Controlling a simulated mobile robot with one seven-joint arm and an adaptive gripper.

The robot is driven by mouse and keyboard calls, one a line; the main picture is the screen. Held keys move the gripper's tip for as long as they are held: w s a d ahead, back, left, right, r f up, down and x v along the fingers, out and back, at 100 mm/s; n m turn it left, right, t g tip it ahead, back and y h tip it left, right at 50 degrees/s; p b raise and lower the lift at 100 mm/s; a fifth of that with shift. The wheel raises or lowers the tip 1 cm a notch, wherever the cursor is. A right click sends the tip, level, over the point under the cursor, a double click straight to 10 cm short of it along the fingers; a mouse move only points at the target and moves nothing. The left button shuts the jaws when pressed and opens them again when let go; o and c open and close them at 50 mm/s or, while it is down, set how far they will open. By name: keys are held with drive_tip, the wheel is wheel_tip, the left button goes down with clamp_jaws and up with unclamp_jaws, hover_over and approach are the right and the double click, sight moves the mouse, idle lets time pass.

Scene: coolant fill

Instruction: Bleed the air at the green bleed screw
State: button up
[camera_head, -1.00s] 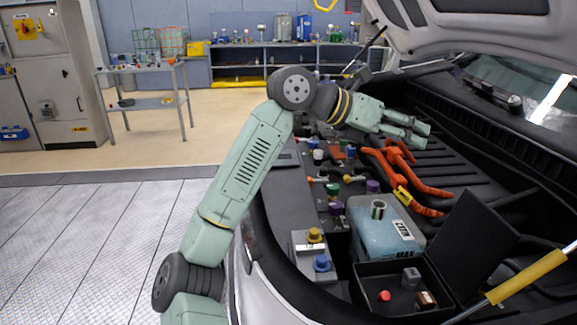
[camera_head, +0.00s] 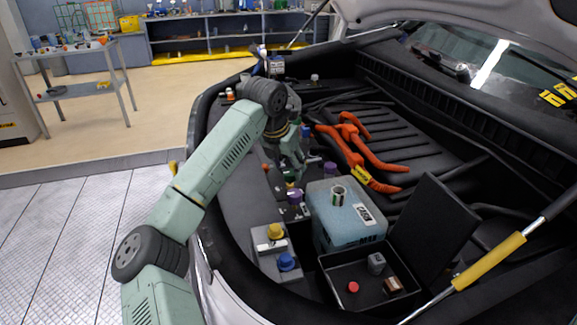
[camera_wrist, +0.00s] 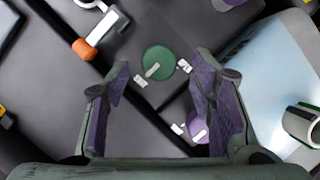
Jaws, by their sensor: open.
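The green bleed screw (camera_wrist: 159,63) shows in the wrist view as a round green cap with a pale bar mark. It lies just past the fingertips, between their lines. My gripper (camera_wrist: 160,82) is open, with its two purple-padded fingers spread wide and nothing held between them. In the head view my gripper (camera_head: 292,163) points down into the engine bay, left of the blue tank. There it covers the screw, which I cannot make out. Whether a fingertip touches the screw is not clear.
A purple cap (camera_wrist: 197,130) sits near the right finger. An orange-tipped lever (camera_wrist: 95,38) lies at upper left. The blue tank (camera_head: 335,225) stands close on the right, with orange cables (camera_head: 352,150) behind it. An open black box (camera_head: 340,270) is in front.

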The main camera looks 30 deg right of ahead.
drive_tip(key=shift+x, duration=1.25)
drive_tip(key=shift+c, duration=0.5)
drive_tip(key=c, duration=1)
